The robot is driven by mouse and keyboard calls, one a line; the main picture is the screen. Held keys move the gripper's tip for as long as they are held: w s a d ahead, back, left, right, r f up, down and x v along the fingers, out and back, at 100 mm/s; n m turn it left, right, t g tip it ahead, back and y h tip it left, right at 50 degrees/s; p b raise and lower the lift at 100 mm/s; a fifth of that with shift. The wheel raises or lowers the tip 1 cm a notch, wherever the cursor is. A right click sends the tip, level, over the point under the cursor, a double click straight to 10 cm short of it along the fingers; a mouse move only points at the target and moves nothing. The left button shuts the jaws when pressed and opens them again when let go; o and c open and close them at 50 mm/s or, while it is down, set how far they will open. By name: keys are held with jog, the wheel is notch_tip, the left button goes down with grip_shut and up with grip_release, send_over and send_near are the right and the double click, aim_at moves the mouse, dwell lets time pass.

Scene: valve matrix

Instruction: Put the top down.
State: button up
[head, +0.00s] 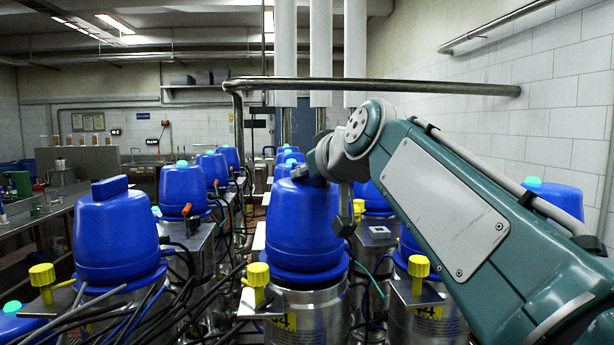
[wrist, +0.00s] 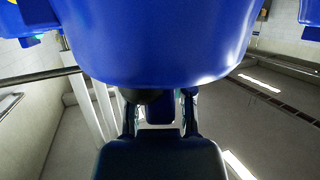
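A large blue top (head: 304,228) stands upright over a steel vessel (head: 308,312) in the middle of the head view, its wide lower rim at the vessel's mouth. Whether a small gap is left there I cannot tell. My gripper (head: 314,178) is at the crown of this top, partly hidden by my arm. In the wrist view the blue top (wrist: 165,45) fills the upper middle. There the fingers of my gripper (wrist: 160,98) stand on either side of a small blue handle (wrist: 160,110) and appear closed on it.
Another blue top (head: 116,236) with a block handle stands at the left. Yellow valve knobs (head: 257,275) stand in front, with cables between vessels. More blue-topped vessels stand behind. A steel pipe (head: 400,86) crosses above my wrist, and a tiled wall (head: 560,110) is at the right.

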jog(key=shift+o, duration=0.6)
jog(key=shift+w+f, duration=0.2)
jog(key=shift+f, duration=0.4)
jog(key=shift+a, duration=0.15)
jog(key=v, duration=1.2)
jog(key=shift+r, duration=0.45)
